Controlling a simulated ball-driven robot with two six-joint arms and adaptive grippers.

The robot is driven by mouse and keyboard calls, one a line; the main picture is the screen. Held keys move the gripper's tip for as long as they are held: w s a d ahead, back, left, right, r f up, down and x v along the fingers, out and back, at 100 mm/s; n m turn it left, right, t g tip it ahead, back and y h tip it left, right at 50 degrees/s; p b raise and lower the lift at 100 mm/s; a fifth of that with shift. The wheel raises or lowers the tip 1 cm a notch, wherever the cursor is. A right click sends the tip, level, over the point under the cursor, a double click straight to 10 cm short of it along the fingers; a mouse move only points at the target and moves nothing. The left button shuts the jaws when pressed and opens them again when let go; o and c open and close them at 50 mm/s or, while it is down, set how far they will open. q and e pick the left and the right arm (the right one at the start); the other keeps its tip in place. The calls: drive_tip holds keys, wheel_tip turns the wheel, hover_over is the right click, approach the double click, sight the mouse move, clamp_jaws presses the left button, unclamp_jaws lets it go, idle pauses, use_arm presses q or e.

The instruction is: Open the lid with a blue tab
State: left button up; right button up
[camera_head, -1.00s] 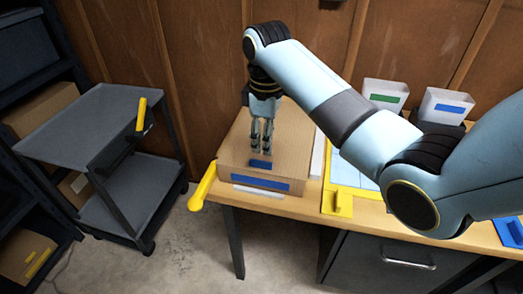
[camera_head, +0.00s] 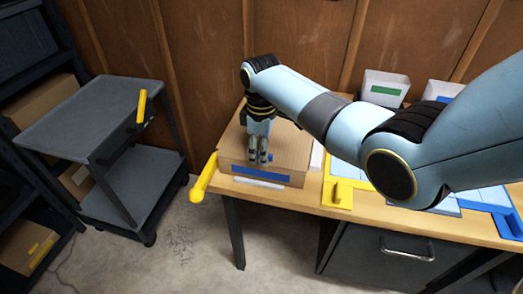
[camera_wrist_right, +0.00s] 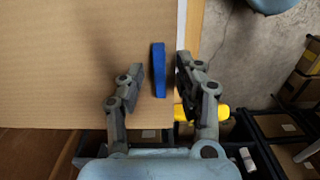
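A cardboard box (camera_head: 290,145) stands at the left end of the workbench, its flat lid lying closed. A small blue tab (camera_wrist_right: 159,70) stands on the lid near one edge; in the head view a bit of it (camera_head: 270,157) shows beside my fingers. My right gripper (camera_head: 258,157) points down at the lid. In the wrist view its fingers (camera_wrist_right: 157,78) are apart, one on each side of the tab. The tab looks closer to the right-hand finger, with a gap on the other side; contact cannot be told. My left gripper is not in view.
A blue label (camera_head: 262,173) is on the box front. A yellow handle (camera_head: 204,178) sticks out at the bench's left end. A yellow-edged tray (camera_head: 338,194) and white bins (camera_head: 384,88) are to the right. A grey cart (camera_head: 95,115) stands left, with free floor between.

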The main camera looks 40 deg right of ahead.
drive_tip(key=shift+c, duration=0.3)
clamp_jaws()
drive_tip(key=shift+w, duration=0.1)
